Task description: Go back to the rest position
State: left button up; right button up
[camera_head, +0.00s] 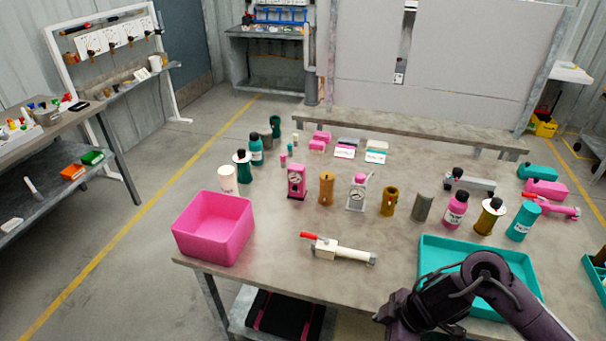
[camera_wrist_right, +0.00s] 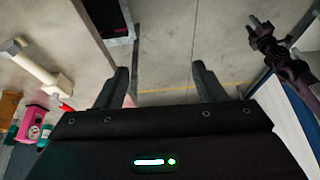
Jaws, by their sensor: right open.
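My right gripper (camera_wrist_right: 160,68) is open and empty in the right wrist view. Its two dark fingers are spread apart over grey floor, past the edge of the table. My right arm shows at the lower right of the head view, in front of the teal tray and hiding part of it. My left gripper is in neither view.
The grey table (camera_head: 285,240) holds a pink bin (camera_head: 214,228), a cream pump part with a red lever (camera_head: 340,250), a teal tray (camera_head: 434,250), and several bottles and cylinders. A shelf stands at left. Floor left of the table is clear.

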jog(key=w+f+m+t+y+b, duration=0.15)
jog(key=f+m, duration=0.25)
jog(key=f, duration=0.8)
jog(key=w+f+m+t+b, duration=0.15)
jog(key=f+m, duration=0.25)
jog(key=f, duration=0.8)
jog(key=s+d+f+m+h, duration=0.25)
jog(key=s+f, duration=0.25)
jog(key=f, duration=0.5)
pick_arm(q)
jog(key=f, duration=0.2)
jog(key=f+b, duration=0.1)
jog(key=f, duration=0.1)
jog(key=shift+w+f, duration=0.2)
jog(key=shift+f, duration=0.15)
pick_arm(e)
jog(key=s+d+f+g+h, duration=0.1)
jog(key=s+f, duration=0.4)
jog(key=s, duration=0.4)
jog(key=s+d+f+m+g+h, duration=0.1)
jog(key=s+f, duration=0.3)
jog(key=s, duration=0.5)
jog(key=s+d+f+g+h, duration=0.1)
jog(key=s+d+f, duration=0.1)
jog(key=s+f, duration=0.3)
jog(key=s, duration=0.3)
jog(key=shift+s+d+f+m+h, duration=0.3)
jog(key=shift+s+d+m, duration=0.05)
jog(key=shift+s+d, duration=0.05)
